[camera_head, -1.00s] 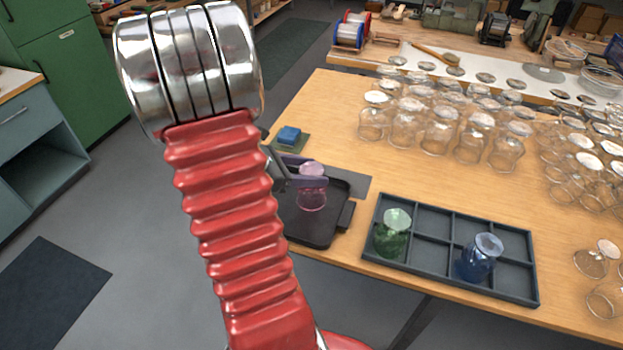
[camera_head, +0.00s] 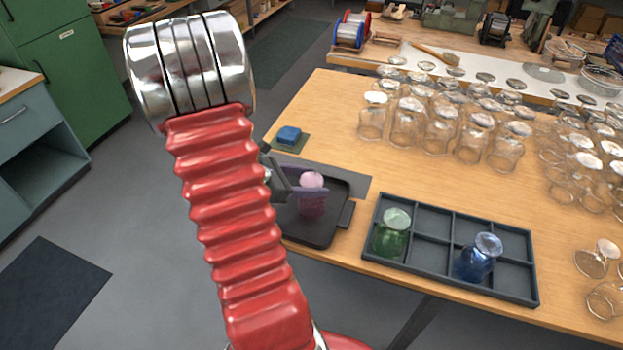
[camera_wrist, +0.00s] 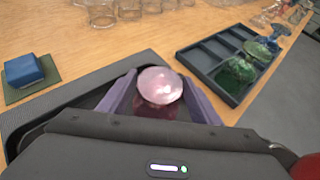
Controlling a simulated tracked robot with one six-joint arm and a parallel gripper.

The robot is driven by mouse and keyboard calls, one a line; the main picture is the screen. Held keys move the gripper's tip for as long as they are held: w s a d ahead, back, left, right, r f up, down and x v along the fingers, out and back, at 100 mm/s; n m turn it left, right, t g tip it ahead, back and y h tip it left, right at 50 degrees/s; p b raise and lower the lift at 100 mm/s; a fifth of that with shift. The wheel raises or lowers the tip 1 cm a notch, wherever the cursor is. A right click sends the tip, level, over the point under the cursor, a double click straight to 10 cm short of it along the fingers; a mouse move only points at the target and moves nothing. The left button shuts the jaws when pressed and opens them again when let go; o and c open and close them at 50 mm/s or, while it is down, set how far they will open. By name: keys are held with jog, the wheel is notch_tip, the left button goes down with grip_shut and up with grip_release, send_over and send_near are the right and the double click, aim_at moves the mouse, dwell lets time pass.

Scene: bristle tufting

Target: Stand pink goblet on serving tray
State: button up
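The pink goblet (camera_head: 312,207) is at the dark serving tray (camera_head: 338,190), near the table's left front corner. In the wrist view its pale pink round top (camera_wrist: 160,85) faces the camera, and its lower part is dark and partly hidden. My gripper (camera_head: 312,192) has its purple fingers on either side of the goblet, close against it, and appears shut on it. The fingers also show in the wrist view (camera_wrist: 160,90). The goblet looks roughly upright, low over or on the tray; I cannot tell whether its bottom touches.
A dark compartment tray (camera_head: 432,250) to the right holds a green goblet (camera_head: 392,235) and a blue goblet (camera_head: 478,258). A blue block (camera_head: 289,134) on a green pad lies behind the serving tray. Several clear glasses (camera_head: 440,130) fill the table farther back.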

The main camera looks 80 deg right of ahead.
jog(key=o, duration=0.3)
jog(key=shift+r, duration=0.1)
jog(key=v, duration=1.2)
dwell(0.6)
jog(key=shift+w, duration=0.15)
